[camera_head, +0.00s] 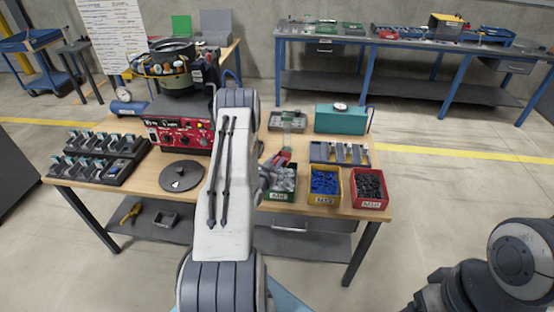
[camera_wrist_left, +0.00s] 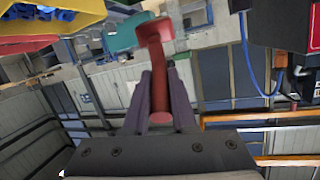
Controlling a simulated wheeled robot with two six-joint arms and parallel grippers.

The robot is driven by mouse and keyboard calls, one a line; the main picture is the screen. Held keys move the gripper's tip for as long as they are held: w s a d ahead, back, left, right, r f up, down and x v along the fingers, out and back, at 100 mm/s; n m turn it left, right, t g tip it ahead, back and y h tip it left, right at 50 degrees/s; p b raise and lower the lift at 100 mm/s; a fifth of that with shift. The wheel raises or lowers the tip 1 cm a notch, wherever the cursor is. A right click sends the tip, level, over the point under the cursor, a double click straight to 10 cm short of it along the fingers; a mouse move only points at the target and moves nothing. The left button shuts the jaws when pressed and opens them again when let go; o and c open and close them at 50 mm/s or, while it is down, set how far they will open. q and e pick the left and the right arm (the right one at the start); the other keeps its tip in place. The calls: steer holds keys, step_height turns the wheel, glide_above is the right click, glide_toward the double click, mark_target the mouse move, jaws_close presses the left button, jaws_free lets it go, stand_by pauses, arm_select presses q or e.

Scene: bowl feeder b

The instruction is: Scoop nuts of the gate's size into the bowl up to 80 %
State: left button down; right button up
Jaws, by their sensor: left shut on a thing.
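My left gripper (camera_head: 268,172) is shut on a red scoop (camera_head: 283,158), just above the near-left edge of a green bin (camera_head: 283,199) with silver-grey nuts. In the left wrist view the dark fingers grip the red handle (camera_wrist_left: 160,90) of the scoop; I cannot tell whether it carries nuts. A yellow bin (camera_head: 323,201) holds blue nuts and a red bin (camera_head: 370,203) holds dark nuts. The feeder bowl (camera_head: 172,65) stands on a base with a red control panel (camera_head: 180,134). The gate and the fill level cannot be made out. My right gripper is out of view.
A black round disc (camera_head: 181,176) lies on the wooden table. Racks of small fittings (camera_head: 97,155) stand at the left. A teal box (camera_head: 340,119) and a tray with upright pieces (camera_head: 340,153) stand behind the bins. A workbench (camera_head: 410,42) stands at the far wall.

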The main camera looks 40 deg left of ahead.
arm_select(q)
step_height(320, 180, down, 9)
steer(key=g+b, duration=0.1)
steer(key=b, duration=0.4)
steer(key=shift+w, duration=0.4)
steer(key=shift+r, duration=0.1)
stand_by(0.5)
